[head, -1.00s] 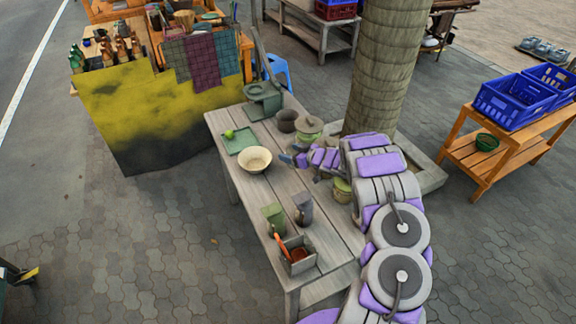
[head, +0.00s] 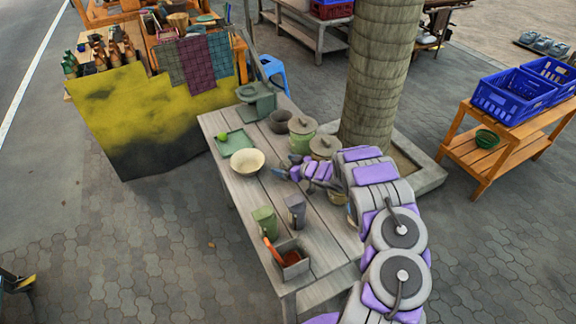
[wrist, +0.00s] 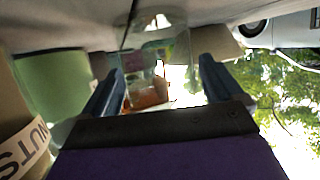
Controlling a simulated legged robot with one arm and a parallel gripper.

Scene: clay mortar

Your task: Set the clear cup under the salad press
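A green stand with a flat base (head: 256,100), likely the salad press, is at the far end of the wooden table in the head view. My gripper (head: 283,167) is low over the table's middle, right of the cream bowl. In the wrist view my gripper (wrist: 160,88) is open, its two dark fingers apart. A clear, see-through cup (wrist: 155,50) shows between and beyond the fingertips. I cannot tell whether the fingers touch it. I cannot make out the cup in the head view.
The cream bowl (head: 247,161) and green tray (head: 234,142) are left of my gripper. Lidded jars (head: 302,133) stand behind it, near the tree trunk (head: 380,80). Two bins (head: 265,221) and a grey box (head: 291,260) stand in front. A jar (wrist: 55,85) is close at the wrist view's left.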

